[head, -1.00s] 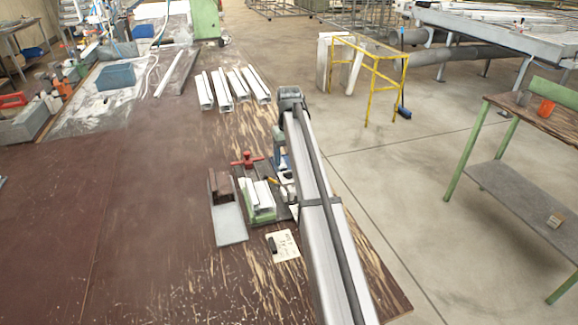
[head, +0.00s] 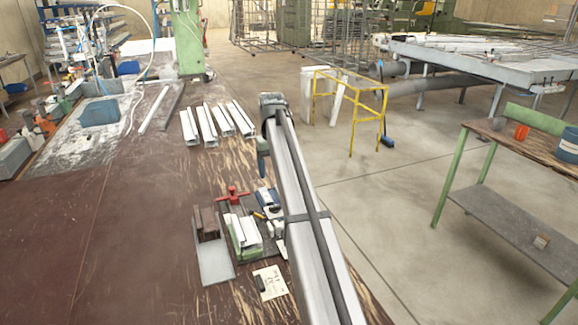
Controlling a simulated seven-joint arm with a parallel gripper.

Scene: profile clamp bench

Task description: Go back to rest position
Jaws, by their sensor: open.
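My arm reaches up from the bottom of the head view over the right edge of the brown bench (head: 110,230). My gripper (head: 262,172) hangs at the arm's far end, above the bench, apart from the clamp and holding nothing that I can see. Its fingers are small and partly hidden. The clamp with a red handle (head: 233,195) stands on the bench below it. White profile pieces (head: 242,230) sit on a green block in the clamp. A brown block (head: 207,222) on a grey plate (head: 215,263) is to its left.
Several white profiles (head: 216,121) lie farther back on the bench. A paper label (head: 270,282) lies in front of the clamp. A yellow frame (head: 350,108) stands on the floor to the right. A green-legged table (head: 510,205) is at far right. The bench's left middle is clear.

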